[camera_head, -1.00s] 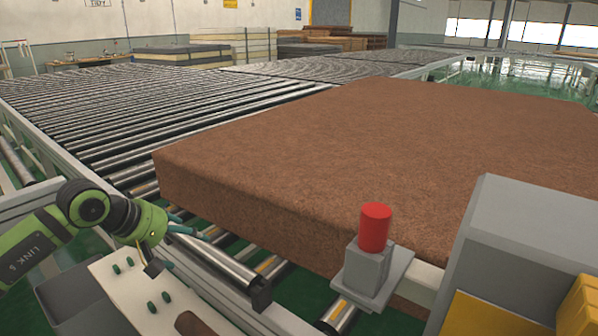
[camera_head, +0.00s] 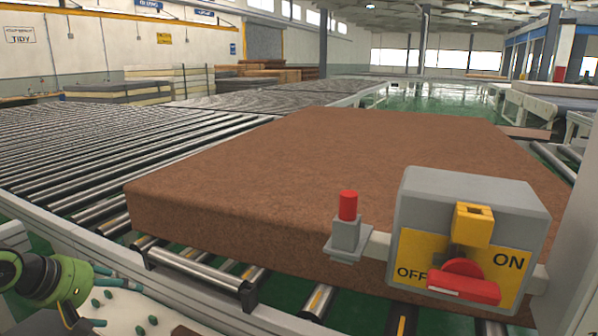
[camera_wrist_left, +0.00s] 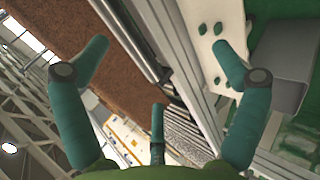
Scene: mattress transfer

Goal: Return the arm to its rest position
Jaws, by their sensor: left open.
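My left arm's green wrist (camera_head: 45,278) is at the lower left edge of the head view, over the pale frame beside the rollers. My left gripper (camera_wrist_left: 160,48) is open in the left wrist view, its teal fingers spread wide with nothing between them. In the head view its fingers are only partly seen near the bottom edge. My right gripper is in neither view. The brown mattress (camera_head: 330,165) lies flat on the roller conveyor (camera_head: 75,150), apart from my left gripper.
A grey switch box (camera_head: 420,195) with a yellow ON/OFF plate and a red handle (camera_head: 465,285) stands at front right. A red button (camera_head: 348,205) on a grey block is left of it. A pale panel with green knobs (camera_head: 125,308) lies close to my left gripper.

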